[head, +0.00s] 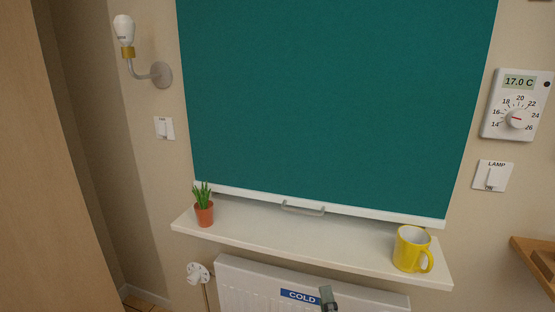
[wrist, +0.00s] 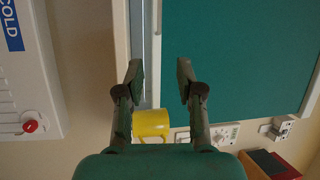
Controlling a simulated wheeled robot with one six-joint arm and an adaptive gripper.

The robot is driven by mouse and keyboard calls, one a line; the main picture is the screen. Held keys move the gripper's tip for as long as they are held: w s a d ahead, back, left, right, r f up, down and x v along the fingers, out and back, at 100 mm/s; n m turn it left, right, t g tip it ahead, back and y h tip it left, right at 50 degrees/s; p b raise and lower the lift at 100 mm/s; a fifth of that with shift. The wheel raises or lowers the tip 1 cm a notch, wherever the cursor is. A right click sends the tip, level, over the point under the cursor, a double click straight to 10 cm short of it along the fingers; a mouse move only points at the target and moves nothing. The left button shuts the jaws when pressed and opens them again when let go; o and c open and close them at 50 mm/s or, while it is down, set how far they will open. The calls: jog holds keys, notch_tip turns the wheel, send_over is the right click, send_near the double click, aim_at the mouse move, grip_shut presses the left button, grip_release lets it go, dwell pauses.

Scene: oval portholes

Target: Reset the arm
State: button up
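My gripper (wrist: 160,73) is open, with its two dark green fingers apart and nothing between their tips in the wrist view. In the head view only a small part of my gripper (head: 327,297) shows at the bottom edge, in front of the radiator. The rest of my arm is out of view there. In the wrist view the picture is turned sideways, and a yellow mug (wrist: 150,123) shows behind the fingers, partly hidden by the gripper body.
A white sill (head: 300,238) holds a potted plant (head: 204,213) and the yellow mug (head: 410,250). A teal blind (head: 335,100) with a handle (head: 303,208) hangs above. The radiator (head: 245,281) is below. A wall lamp (head: 125,35), thermostat (head: 516,105) and LAMP switch (head: 494,177) flank the blind.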

jog(key=s+d+f+n+g, duration=0.1)
jog(key=s+d+f+n, duration=0.25)
jog(key=s+f, duration=0.45)
jog(key=s+d+f+n+g, duration=0.15)
jog(key=s+f+n, duration=0.35)
jog(key=s, duration=0.5)
jog(key=s+d+f+n+g+h, duration=0.1)
jog(key=s+n, duration=0.2)
jog(key=s, duration=0.8)
jog(key=s+d+f+n+g, duration=0.1)
jog(key=s+n, duration=0.3)
jog(key=s, duration=0.8)
jog(key=shift+d+h, duration=0.4)
jog(key=shift+d, duration=0.25)
jog(key=shift+f+g, duration=0.1)
jog(key=shift+g, duration=0.15)
